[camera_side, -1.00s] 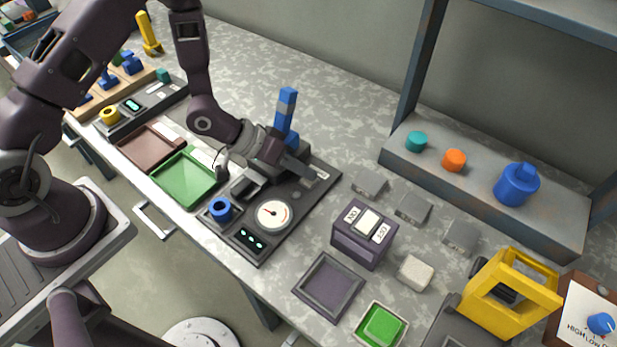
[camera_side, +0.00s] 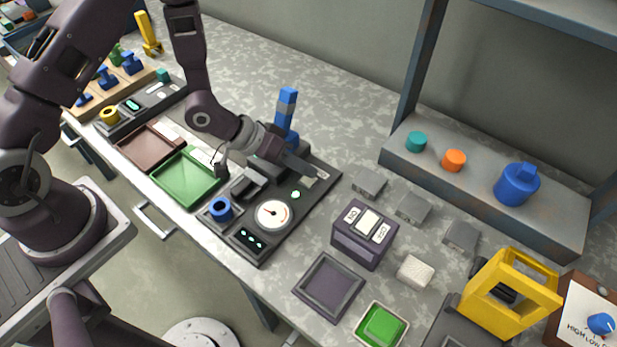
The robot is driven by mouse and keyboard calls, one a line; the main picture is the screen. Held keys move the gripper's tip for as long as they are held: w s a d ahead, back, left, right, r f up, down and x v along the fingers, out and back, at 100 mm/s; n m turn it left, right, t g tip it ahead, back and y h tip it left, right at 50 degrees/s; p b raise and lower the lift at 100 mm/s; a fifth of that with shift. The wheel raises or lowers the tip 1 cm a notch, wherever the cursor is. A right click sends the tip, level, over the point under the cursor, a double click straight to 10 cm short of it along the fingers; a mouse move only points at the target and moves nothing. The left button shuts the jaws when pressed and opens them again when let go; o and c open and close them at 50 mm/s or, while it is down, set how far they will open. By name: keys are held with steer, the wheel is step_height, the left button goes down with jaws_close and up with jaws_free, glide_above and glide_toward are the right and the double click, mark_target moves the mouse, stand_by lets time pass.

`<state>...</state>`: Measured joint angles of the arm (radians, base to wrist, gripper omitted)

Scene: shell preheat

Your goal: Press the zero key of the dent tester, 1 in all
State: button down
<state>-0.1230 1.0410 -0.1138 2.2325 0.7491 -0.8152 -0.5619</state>
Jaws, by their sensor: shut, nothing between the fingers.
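The dent tester is a dark base plate (camera_side: 262,254) on the bench with a white round dial (camera_side: 273,214), a small display with pale green marks (camera_side: 251,239), a blue ring (camera_side: 220,208) and an upright blue lever (camera_side: 287,112). A small round lamp (camera_side: 295,195) behind the dial glows pale green. My gripper (camera_side: 318,174) is shut and empty, low over the tester's far right corner. A pale key-like patch (camera_side: 309,183) shows beside its fingertips. Whether the fingertips touch it, and which part is the zero key, I cannot tell.
A green tray (camera_side: 186,179) and a brown tray (camera_side: 148,148) lie left of the tester. A purple switch box (camera_side: 363,237) and several grey blocks (camera_side: 369,183) stand to the right. A grey shelf (camera_side: 480,195) with coloured knobs is behind. The bench behind the blue lever is clear.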

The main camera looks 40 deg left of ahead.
mark_target(303, 180)
steer(key=shift+r, duration=0.2)
steer(key=shift+r, duration=2.45)
